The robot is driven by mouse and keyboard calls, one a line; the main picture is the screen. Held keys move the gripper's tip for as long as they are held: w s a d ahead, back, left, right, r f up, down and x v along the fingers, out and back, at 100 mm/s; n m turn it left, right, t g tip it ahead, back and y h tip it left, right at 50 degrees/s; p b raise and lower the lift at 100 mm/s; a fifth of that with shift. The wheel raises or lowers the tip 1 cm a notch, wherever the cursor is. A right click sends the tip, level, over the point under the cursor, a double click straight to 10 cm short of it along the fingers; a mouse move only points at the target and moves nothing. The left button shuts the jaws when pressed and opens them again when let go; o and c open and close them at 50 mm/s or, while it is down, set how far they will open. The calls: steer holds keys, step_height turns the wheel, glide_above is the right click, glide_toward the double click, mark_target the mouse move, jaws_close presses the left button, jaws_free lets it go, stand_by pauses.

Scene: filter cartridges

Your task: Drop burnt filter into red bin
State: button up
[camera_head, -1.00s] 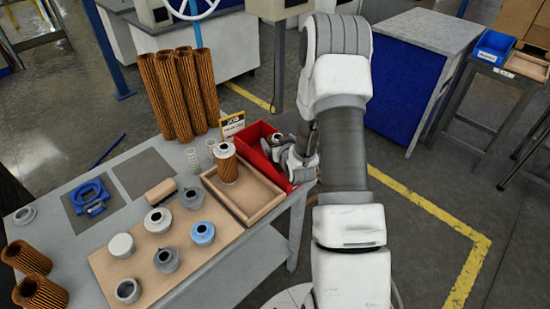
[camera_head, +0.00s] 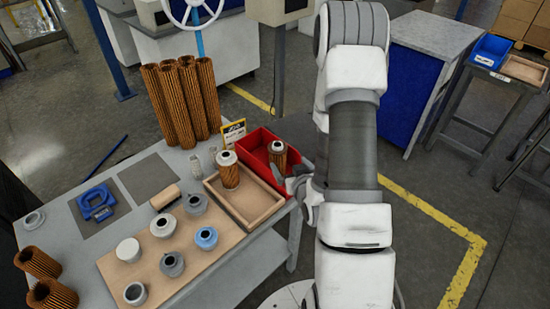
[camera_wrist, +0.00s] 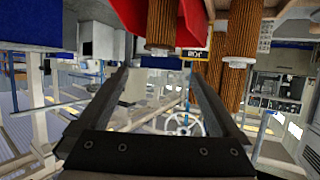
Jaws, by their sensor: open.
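The red bin (camera_head: 256,144) stands at the back right of the table, behind the tan tray. A brown pleated filter (camera_head: 277,158) with a pale collar and dark top stands in it, roughly upright. A second brown filter (camera_head: 229,175) with a white cap stands in the tan tray (camera_head: 262,213). I cannot tell from colour which one is burnt. My gripper (camera_head: 291,184) is just right of the tray and in front of the bin, apart from the filter. In the wrist view my open fingers (camera_wrist: 157,78) are empty, with the red bin (camera_wrist: 122,12) at the top.
Several grey, white and blue caps stand on a tan board (camera_head: 190,255). Tall brown filters (camera_head: 183,105) stand at the table's back. A small yellow-edged sign (camera_head: 232,134) is beside the bin. A blue part (camera_head: 96,201) lies on a dark mat at left.

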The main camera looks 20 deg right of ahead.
steer(key=p+v, duration=0.2)
steer(key=p, duration=0.2)
steer(key=shift+s+r, duration=0.1)
steer(key=shift+s, duration=0.05)
stand_by(0.5)
steer(key=w+a+r+n+g, duration=0.1)
steer(key=a+r+g, duration=0.15)
steer(key=r, duration=0.65)
steer(key=w+a+r+n+g, duration=0.1)
steer(key=a+r+g, duration=0.15)
steer(key=r, duration=0.65)
steer(key=s+a+r+g+y, duration=0.1)
steer(key=s+a+r, duration=0.3)
steer(key=s, duration=0.5)
steer(key=s+a+r+g+y, duration=0.1)
steer(key=s+a+r, duration=0.4)
steer(key=s+r, duration=0.3)
steer(key=s, duration=0.2)
steer(key=shift+s+r+g, duration=0.15)
steer(key=shift+s+g, duration=0.15)
